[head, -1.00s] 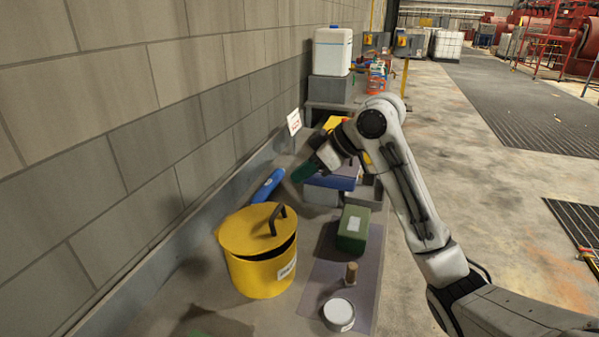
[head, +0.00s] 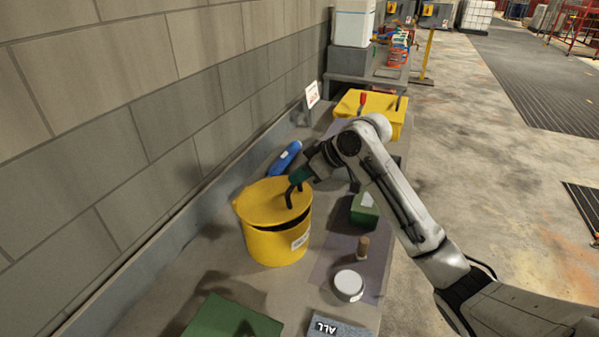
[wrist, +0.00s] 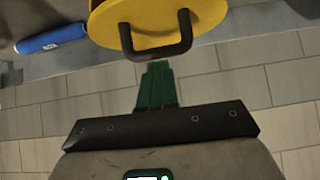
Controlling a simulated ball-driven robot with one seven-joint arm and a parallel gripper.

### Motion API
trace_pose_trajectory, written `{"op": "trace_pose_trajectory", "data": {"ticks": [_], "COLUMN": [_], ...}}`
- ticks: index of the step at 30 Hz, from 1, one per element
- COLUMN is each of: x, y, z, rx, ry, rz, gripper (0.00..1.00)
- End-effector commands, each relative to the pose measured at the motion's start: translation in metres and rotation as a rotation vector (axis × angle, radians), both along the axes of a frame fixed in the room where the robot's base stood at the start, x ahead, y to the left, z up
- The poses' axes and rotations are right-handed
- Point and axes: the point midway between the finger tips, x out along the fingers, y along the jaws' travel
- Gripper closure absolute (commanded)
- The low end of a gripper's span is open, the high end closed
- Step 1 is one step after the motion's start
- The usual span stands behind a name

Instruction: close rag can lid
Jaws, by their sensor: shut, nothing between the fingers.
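The yellow rag can (head: 277,246) stands on the bench by the wall. Its yellow lid (head: 262,203) lies over the top, tilted, with a dark gap showing at the front right rim. A black handle (head: 290,196) stands on the lid. My gripper (head: 298,176) is shut, its green fingers beside the handle's upper end. In the wrist view the shut fingers (wrist: 156,70) point at the lid (wrist: 150,18), just short of the black handle (wrist: 156,50). Whether they touch the handle I cannot tell.
A blue bottle (head: 285,158) lies behind the can by the wall. To the right are a green box (head: 364,212), a small brown cylinder (head: 362,248) and a round grey tin (head: 349,284). A green object (head: 228,318) lies in front. A yellow case (head: 385,112) stands farther back.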

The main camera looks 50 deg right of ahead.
Motion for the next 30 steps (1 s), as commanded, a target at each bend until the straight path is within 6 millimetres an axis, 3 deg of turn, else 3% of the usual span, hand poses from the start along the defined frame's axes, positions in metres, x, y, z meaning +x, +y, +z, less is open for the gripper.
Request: {"op": "trace_pose_trajectory", "data": {"ticks": [5,15,30], "x": [-0.001,-0.015,-0.019], "y": [0.000,-0.004,-0.007], "z": [-0.005,-0.038,-0.041], "rx": [0.007,0.062,0.075], "ry": [-0.011,-0.155,-0.200], "rz": [0.000,0.001,0.001], "gripper": [1.00,1.00,1.00]}}
